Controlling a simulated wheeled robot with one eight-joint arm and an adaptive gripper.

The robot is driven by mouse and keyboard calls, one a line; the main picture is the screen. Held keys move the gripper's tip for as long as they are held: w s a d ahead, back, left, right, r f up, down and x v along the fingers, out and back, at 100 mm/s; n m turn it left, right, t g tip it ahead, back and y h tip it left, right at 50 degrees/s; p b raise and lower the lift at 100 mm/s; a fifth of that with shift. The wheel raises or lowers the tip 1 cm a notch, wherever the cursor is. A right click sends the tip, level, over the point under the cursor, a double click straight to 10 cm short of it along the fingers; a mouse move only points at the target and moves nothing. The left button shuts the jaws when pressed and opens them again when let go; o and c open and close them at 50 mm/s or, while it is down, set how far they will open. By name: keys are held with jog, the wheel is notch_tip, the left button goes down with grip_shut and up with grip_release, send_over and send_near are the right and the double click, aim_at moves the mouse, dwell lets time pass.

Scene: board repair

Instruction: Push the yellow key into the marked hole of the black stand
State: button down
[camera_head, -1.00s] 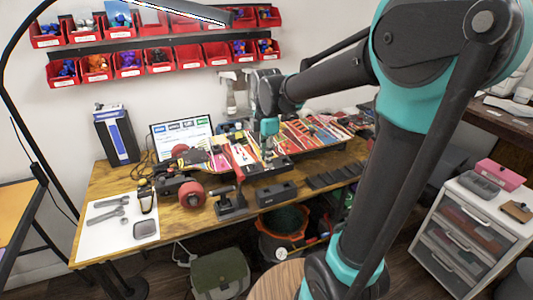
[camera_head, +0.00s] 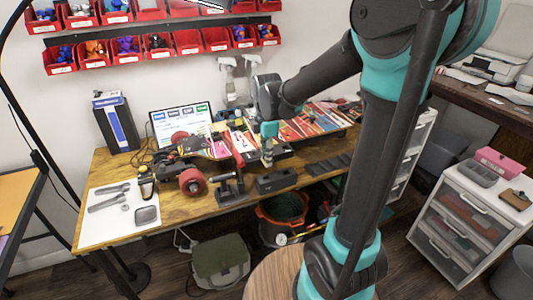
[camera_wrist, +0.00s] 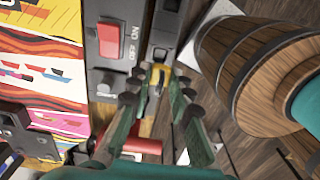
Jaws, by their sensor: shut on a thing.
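The yellow key (camera_wrist: 159,76) is held between the fingertips of my gripper (camera_wrist: 158,92) in the wrist view. My gripper is shut on it. In the head view my gripper (camera_head: 267,155) hangs just above the black stand (camera_head: 277,182), a dark block at the table's front edge. In the wrist view a dark block that looks like the stand (camera_wrist: 164,30) lies just beyond the key. The marked hole cannot be made out, and I cannot tell whether the key touches the stand.
A grey switch box with a red button (camera_wrist: 112,40) sits close beside the fingers. Colourful boards (camera_head: 305,124) lie behind on the wooden table (camera_head: 160,220). A black clamp-like tool (camera_head: 229,187) and a red wheel (camera_head: 192,182) stand left of the stand.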

jog(key=shift+f, duration=1.5)
jog(key=shift+w+f, duration=0.15)
jog(key=shift+f, duration=1.55)
dwell(2.3)
jog(key=c, duration=1.6)
grip_release()
jog(key=shift+r, duration=0.15)
jog(key=shift+w+r, duration=0.1)
jog(key=shift+r, duration=0.25)
jog(key=shift+r, duration=0.7)
jog(key=shift+r, duration=0.3)
